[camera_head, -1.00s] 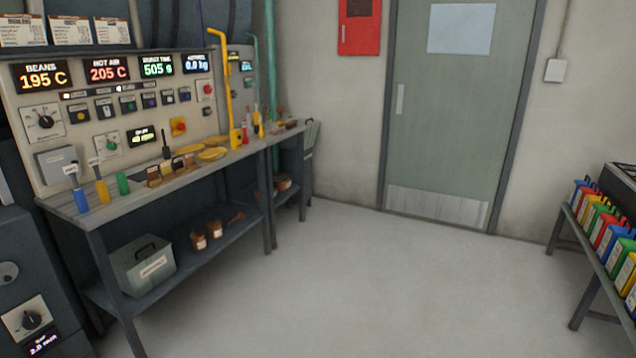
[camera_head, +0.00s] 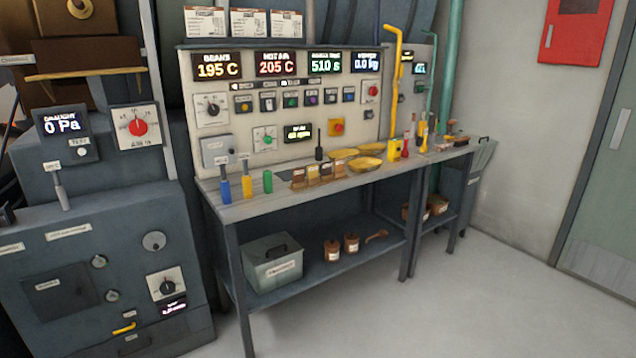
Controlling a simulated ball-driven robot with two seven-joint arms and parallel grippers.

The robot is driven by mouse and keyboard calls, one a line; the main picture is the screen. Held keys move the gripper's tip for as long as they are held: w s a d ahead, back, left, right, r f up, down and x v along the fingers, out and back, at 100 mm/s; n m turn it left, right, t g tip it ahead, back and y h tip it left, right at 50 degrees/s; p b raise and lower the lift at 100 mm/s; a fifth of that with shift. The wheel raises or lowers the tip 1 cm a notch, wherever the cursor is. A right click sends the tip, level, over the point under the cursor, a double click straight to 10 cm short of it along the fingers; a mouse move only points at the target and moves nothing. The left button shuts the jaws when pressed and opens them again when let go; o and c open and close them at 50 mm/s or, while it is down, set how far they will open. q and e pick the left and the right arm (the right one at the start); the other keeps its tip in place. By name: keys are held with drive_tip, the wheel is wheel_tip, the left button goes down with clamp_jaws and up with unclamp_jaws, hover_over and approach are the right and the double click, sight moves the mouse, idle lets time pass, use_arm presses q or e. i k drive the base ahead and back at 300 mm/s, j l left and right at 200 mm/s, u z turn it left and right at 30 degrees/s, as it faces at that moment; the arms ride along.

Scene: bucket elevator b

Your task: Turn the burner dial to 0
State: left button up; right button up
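Several dials are in the head view, and their labels are too small to read, so I cannot tell which is the burner dial. A dial with a black knob (camera_head: 212,109) is at the upper left of the control panel. A dial with a green knob (camera_head: 265,139) is lower on the same panel. A dial with a red knob (camera_head: 138,128) is on the dark machine at left, beside a display reading 0 Pa. Another black-knob dial (camera_head: 167,287) is low on that machine's front. Neither of my grippers is in view.
The control panel (camera_head: 290,95) stands behind a workbench (camera_head: 230,209) with yellow scoops, coloured cylinders and small containers. A grey box (camera_head: 273,262) and brown jars are on its lower shelf. The floor (camera_head: 470,310) in front and to the right is clear.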

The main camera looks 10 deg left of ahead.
sight(213, 109)
drive_tip(key=i+j+u, duration=0.15)
drive_tip(key=i+u, duration=0.65)
drive_tip(key=u, duration=0.15)
drive_tip(key=i+l, duration=0.1)
drive_tip(key=i, duration=0.05)
